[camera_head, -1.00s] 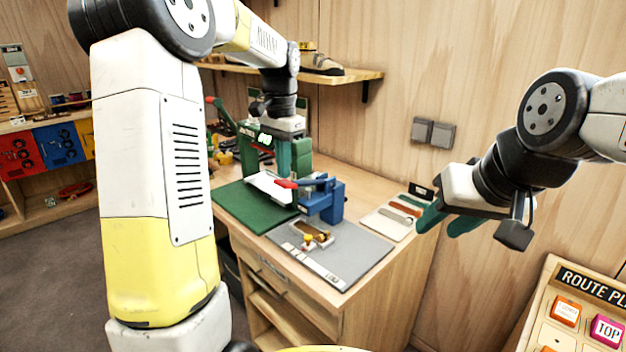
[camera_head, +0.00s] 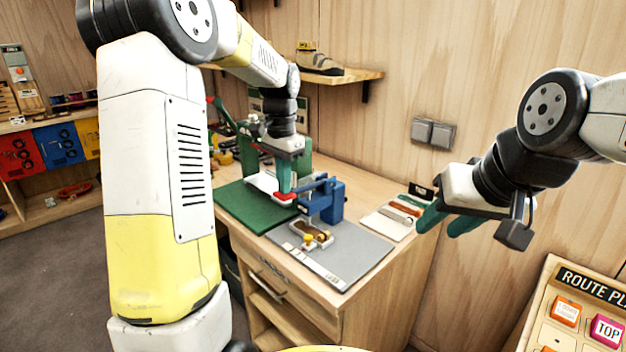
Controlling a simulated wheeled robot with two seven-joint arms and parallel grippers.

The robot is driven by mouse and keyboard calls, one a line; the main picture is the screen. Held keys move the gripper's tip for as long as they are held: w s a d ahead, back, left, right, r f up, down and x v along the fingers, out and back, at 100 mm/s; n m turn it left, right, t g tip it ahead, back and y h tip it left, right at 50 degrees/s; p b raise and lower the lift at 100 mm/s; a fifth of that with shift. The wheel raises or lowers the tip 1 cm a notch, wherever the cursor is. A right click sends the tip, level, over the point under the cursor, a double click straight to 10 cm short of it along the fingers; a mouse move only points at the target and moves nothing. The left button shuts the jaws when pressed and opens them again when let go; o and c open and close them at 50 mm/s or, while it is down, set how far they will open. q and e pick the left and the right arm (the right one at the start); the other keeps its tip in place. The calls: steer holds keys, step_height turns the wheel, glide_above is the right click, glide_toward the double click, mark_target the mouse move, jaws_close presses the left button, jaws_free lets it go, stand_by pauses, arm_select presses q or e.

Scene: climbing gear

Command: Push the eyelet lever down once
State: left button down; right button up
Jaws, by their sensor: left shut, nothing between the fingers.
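The blue eyelet press (camera_head: 333,200) stands on the workbench, with a blue lever (camera_head: 308,186) reaching left to a red tip (camera_head: 284,197). My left gripper (camera_head: 284,189) is shut and empty, pointing down, with its teal fingertips at the red tip and seemingly touching it from above. The lever lies low, close to level. The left fingers hide part of the area behind the tip. My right gripper (camera_head: 448,219) hangs at the right, away from the press, with its two teal fingers apart and nothing between them.
A green mat (camera_head: 243,220) and a grey mat (camera_head: 365,252) lie on the bench (camera_head: 390,285). A small wooden piece with brass parts (camera_head: 311,236) sits in front of the press. A green press with a red-ended handle (camera_head: 225,112) stands behind. A route board (camera_head: 580,310) is at lower right.

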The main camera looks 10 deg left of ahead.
mark_target(284, 197)
arm_select(q)
steer(key=shift+s+a+f, duration=0.1)
steer(key=shift+f, duration=2.15)
step_height(284, 197, up, 13)
steer(key=shift+r, duration=0.1)
steer(key=s+d+n+t+h, duration=0.1)
steer(key=s+n+t, duration=0.2)
steer(key=s, duration=0.9)
steer(key=s+d+f+n+t+h, duration=0.1)
steer(key=s+n+t, duration=0.2)
steer(key=s, duration=0.9)
steer(key=shift+d+f+n, duration=0.25)
steer(key=shift+n, duration=0.25)
